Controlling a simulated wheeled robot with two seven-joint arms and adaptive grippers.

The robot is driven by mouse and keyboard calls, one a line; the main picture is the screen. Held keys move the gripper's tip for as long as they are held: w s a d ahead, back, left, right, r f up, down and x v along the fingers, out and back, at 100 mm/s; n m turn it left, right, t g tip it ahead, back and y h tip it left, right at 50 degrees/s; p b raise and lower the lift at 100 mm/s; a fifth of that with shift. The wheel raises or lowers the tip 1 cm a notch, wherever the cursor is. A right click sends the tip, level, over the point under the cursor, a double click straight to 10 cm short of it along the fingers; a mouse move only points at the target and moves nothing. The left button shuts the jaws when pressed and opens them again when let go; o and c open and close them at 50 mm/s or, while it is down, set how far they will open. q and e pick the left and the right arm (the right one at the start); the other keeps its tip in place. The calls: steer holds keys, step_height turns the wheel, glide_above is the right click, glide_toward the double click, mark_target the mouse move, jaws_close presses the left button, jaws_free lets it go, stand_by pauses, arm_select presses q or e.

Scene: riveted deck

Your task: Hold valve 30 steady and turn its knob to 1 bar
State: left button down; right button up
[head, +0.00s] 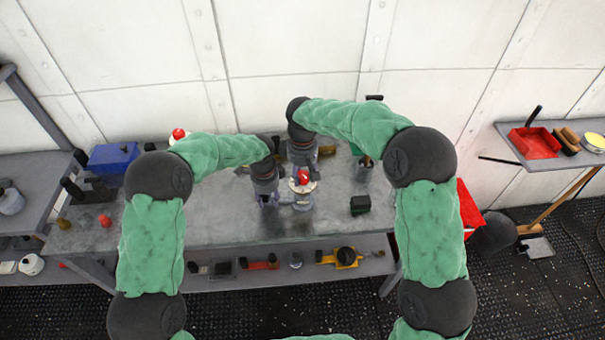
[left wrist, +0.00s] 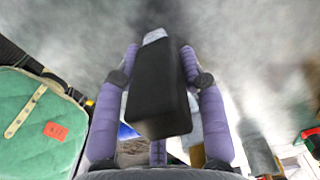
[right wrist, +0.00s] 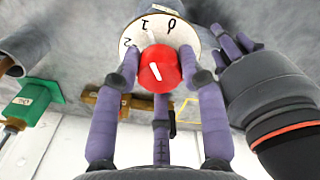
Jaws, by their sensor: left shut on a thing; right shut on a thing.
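The valve's round pale dial (head: 293,187) with a red knob (head: 304,177) stands over the bench in the head view. My right gripper (right wrist: 158,78) is shut on the red knob, which shows in the right wrist view (right wrist: 160,68). The dial (right wrist: 188,32) bears the marks 0, 1 and 2. A white line runs from the knob's side toward the 1. My left gripper (head: 268,202) is beside the dial. In the left wrist view it is shut on a black block-shaped grip (left wrist: 158,95) with a pale end. Its join to the valve is hidden. No number 30 is readable.
The bench (head: 220,225) carries a blue box (head: 113,157) at the left and a black block (head: 360,205) at the right. A lower shelf holds several tools. A red tray (head: 535,143) is on the right-hand shelf. The front of the bench is largely clear.

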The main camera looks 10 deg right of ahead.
mark_target(302, 175)
steer(key=shift+f, duration=0.1)
steer(key=o, duration=1.1)
steer(key=shift+a, duration=0.1)
steer(key=shift+o, duration=0.2)
step_height(302, 175, up, 12)
